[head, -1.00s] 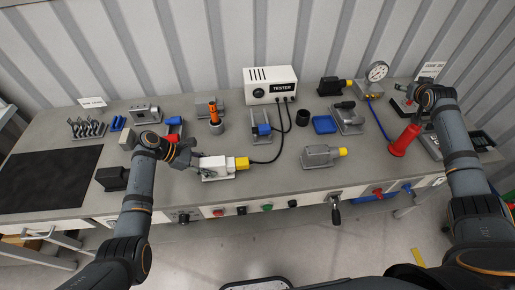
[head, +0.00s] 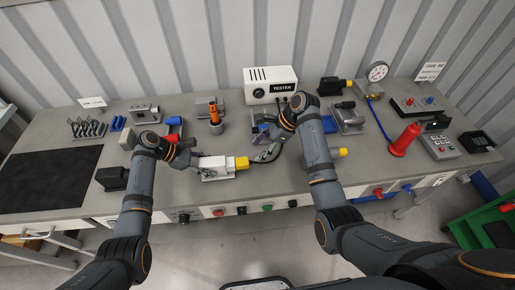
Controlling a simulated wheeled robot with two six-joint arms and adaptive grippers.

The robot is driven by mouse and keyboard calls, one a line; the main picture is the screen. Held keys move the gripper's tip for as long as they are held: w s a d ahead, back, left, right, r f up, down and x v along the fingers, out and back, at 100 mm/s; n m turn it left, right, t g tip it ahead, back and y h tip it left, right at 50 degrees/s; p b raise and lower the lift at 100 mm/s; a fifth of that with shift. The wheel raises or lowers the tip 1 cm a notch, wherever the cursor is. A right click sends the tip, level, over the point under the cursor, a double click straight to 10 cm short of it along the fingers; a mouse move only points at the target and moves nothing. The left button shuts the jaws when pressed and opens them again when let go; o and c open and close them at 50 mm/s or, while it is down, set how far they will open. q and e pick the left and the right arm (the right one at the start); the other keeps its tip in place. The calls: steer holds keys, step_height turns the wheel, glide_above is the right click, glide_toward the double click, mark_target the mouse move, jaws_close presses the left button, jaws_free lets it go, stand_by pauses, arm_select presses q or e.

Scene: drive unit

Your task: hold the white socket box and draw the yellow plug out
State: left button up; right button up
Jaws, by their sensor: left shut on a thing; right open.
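The white socket box (head: 215,167) sits on a light plate near the front middle of the bench. The yellow plug (head: 242,163) is in its right end, with a black cable (head: 262,159) running right and back toward the tester. My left gripper (head: 199,161) is shut on the left end of the socket box. My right gripper (head: 272,143) is open, above the bench to the right of the yellow plug and apart from it. It covers part of the cable.
The white tester box (head: 270,84) stands behind. A grey unit with a yellow end (head: 342,152) is partly hidden by my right arm. An orange-topped tool (head: 215,115) stands behind the socket box. A red cone-shaped piece (head: 405,140) stands right.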

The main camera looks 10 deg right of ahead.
mark_target(246, 160)
steer(key=x, duration=0.6)
steer(key=s+a+x, duration=0.1)
steer(key=x, duration=0.2)
steer(key=shift+a+r, duration=0.1)
steer(key=shift+c, duration=0.4)
jaws_close()
stand_by(0.5)
